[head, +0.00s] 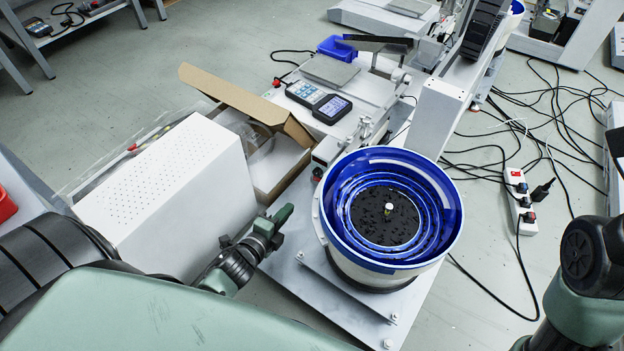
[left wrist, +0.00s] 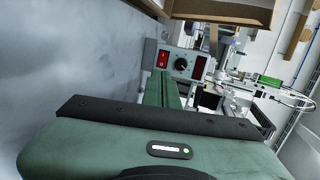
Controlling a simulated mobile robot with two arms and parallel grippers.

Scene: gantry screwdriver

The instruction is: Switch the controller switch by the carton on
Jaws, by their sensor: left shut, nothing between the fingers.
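The controller (left wrist: 177,79) is a small grey box with a red rocker switch (left wrist: 163,59), a black knob (left wrist: 182,65) and a dark red display in the left wrist view. I cannot tell the rocker's position. In the head view the controller (head: 327,150) is partly hidden between the open brown carton (head: 282,165) and the blue bowl feeder (head: 440,190). My left gripper (head: 286,213) is shut and empty, in front of the carton and left of the bowl. In the left wrist view its fingers (left wrist: 161,76) point at the controller face, below the switch; contact cannot be told.
A white perforated box (head: 165,190) stands left of the carton. A handheld pendant and a blue tray (head: 337,48) sit on the machine behind. A power strip (head: 520,200) and loose cables lie on the floor at right. My right arm shows at the right edge.

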